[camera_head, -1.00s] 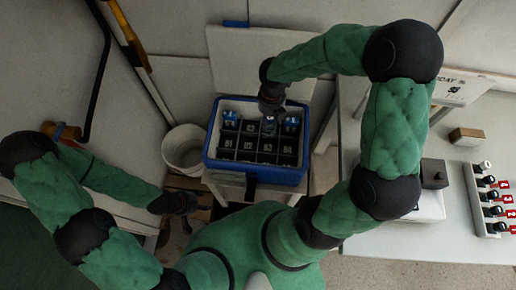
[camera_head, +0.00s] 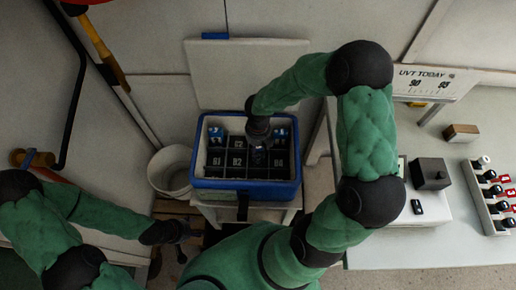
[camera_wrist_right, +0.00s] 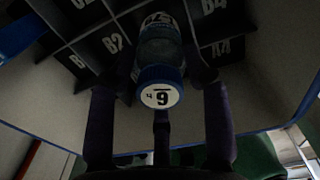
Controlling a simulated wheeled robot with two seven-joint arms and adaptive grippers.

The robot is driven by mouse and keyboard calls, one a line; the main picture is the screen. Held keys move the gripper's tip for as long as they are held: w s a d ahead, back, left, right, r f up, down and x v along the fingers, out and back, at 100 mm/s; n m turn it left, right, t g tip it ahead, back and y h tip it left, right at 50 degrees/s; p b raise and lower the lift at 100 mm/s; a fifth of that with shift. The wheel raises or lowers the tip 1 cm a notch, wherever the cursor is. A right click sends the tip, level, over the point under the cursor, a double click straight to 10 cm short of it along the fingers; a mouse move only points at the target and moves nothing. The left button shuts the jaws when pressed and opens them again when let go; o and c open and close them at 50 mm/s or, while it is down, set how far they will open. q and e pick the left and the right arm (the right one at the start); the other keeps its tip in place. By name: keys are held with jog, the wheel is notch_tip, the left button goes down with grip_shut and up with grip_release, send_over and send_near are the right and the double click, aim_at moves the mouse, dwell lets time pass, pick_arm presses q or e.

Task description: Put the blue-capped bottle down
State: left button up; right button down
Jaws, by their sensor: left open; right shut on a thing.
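My right gripper (camera_head: 258,142) points down into the blue crate (camera_head: 245,184) and is shut on the blue-capped bottle (camera_wrist_right: 161,78). In the right wrist view its blue cap with a round white number label faces the camera, and the gripper fingers (camera_wrist_right: 160,110) stand on both sides. The bottle is over or partly in a compartment of the dark divider, between labels B2 and B4; its base is hidden and I cannot tell whether it touches the bottom. In the head view the gripper hides the bottle. My left gripper (camera_head: 180,233) is open and empty left of the crate.
Two other blue-marked bottles sit in the crate's back row, at left (camera_head: 216,132) and right (camera_head: 281,134). A white bucket (camera_head: 170,172) stands left. The crate's raised lid (camera_head: 240,75) is behind.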

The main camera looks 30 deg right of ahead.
jog(key=shift+r, duration=0.1)
jog(key=shift+f, duration=0.6)
jog(key=c, duration=0.6)
grip_release()
jog(key=shift+o, duration=0.2)
notch_tip(320, 180, up, 13)
jog(key=p, duration=0.6)
jog(key=shift+r, duration=0.1)
